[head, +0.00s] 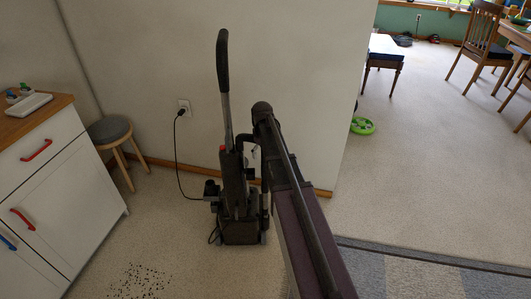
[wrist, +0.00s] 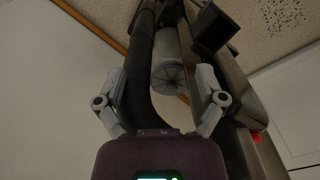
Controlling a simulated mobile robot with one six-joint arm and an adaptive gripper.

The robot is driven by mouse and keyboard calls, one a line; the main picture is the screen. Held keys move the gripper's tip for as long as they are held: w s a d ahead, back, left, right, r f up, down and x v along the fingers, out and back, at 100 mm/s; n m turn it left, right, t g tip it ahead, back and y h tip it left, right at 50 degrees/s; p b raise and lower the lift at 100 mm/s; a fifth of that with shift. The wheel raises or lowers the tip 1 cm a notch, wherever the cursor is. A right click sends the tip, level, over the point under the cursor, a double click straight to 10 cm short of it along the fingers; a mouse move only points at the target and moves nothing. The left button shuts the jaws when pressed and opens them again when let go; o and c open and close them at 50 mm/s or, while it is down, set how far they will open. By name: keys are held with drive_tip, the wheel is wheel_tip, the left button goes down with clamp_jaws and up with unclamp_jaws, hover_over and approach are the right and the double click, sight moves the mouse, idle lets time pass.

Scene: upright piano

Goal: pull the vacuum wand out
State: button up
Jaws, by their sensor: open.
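An upright vacuum (head: 235,195) stands on the carpet close to the wall, with a tall grey tube and a black curved grip (head: 222,60) rising from it. I cannot tell for sure which part is the wand. In the wrist view my gripper (wrist: 160,76) is open, its two grey fingers spread either side of a grey cylinder (wrist: 168,65) with a ribbed end and a dark curved tube (wrist: 140,60). Neither finger is clearly touching them. In the head view my arm hides most of the gripper and the vacuum's right side.
A black cord runs from the vacuum to a wall outlet (head: 184,107). A stool (head: 110,130) and a white cabinet (head: 70,190) stand to the left. Dark crumbs (head: 140,281) lie on the floor in front. A green toy (head: 362,126) lies beyond the wall corner.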

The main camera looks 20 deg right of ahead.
drive_tip(key=shift+w+d+f, duration=0.15)
drive_tip(key=shift+w+d, duration=0.45)
drive_tip(key=shift+w, duration=0.05)
drive_tip(key=shift+w+d+f, duration=0.15)
drive_tip(key=shift+w+d, duration=0.45)
drive_tip(key=shift+f+b, duration=0.15)
drive_tip(key=shift+b, duration=0.15)
wheel_tip(320, 180, down, 14)
drive_tip(key=b, duration=1.3)
drive_tip(key=shift+r, duration=0.25)
clamp_jaws()
